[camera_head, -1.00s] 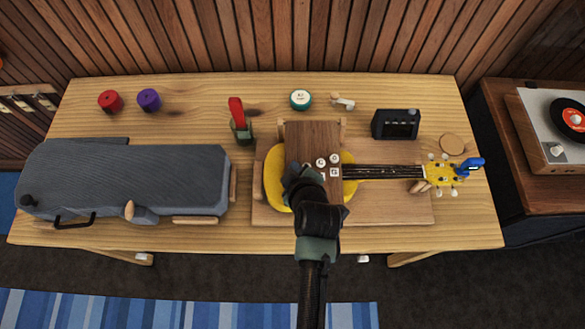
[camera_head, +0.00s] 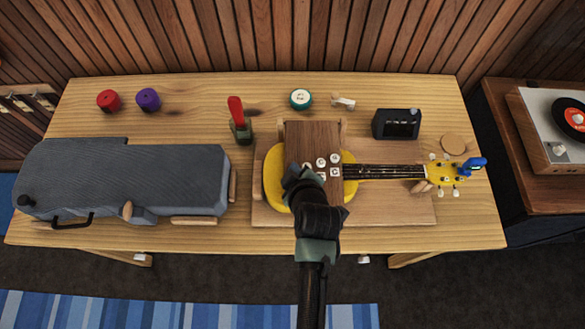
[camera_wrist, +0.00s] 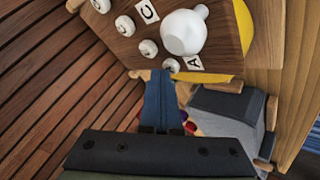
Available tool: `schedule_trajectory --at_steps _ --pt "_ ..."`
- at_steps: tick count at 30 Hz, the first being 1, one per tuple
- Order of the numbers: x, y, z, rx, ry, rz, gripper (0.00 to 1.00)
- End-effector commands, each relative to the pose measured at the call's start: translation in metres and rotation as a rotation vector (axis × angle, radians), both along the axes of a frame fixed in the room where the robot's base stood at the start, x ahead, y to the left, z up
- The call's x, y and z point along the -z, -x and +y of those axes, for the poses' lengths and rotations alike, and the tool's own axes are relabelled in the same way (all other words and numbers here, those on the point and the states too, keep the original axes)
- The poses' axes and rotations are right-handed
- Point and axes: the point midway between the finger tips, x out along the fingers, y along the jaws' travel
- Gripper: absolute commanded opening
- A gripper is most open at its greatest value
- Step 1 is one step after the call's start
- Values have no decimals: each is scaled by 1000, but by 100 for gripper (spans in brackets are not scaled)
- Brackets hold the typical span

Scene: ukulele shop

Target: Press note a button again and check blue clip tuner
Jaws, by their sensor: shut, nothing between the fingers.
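The yellow ukulele (camera_head: 272,185) lies on a wooden stand with a brown board (camera_head: 312,135) over its body. The board carries white round buttons and letter labels. In the wrist view, my gripper (camera_wrist: 164,78) is shut and empty, its fingertips beside the white button (camera_wrist: 171,65) near the label A (camera_wrist: 193,63). I cannot tell whether they touch it. A large white knob (camera_wrist: 183,32) stands close by. The blue clip tuner (camera_head: 474,165) is clipped on the yellow headstock at the right; its screen is too small to read.
A grey instrument case (camera_head: 120,178) fills the table's left. Red (camera_head: 109,100) and purple (camera_head: 148,99) cylinders, a red-handled tool (camera_head: 236,108), a teal round tin (camera_head: 300,98) and a black box (camera_head: 396,124) stand behind. The table's back middle is partly clear.

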Motion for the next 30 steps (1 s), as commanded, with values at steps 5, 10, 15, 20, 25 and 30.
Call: schedule_trajectory --at_steps 5,10,15,20,25,30 --pt "1 1 0 0 1 3 0" --pt "-2 1 0 0 1 3 0" --pt "-11 1 0 0 1 3 0" --pt "-19 1 0 1 1 2 0" --pt "-18 1 0 0 0 1 0" --pt "-19 0 0 0 0 1 0"
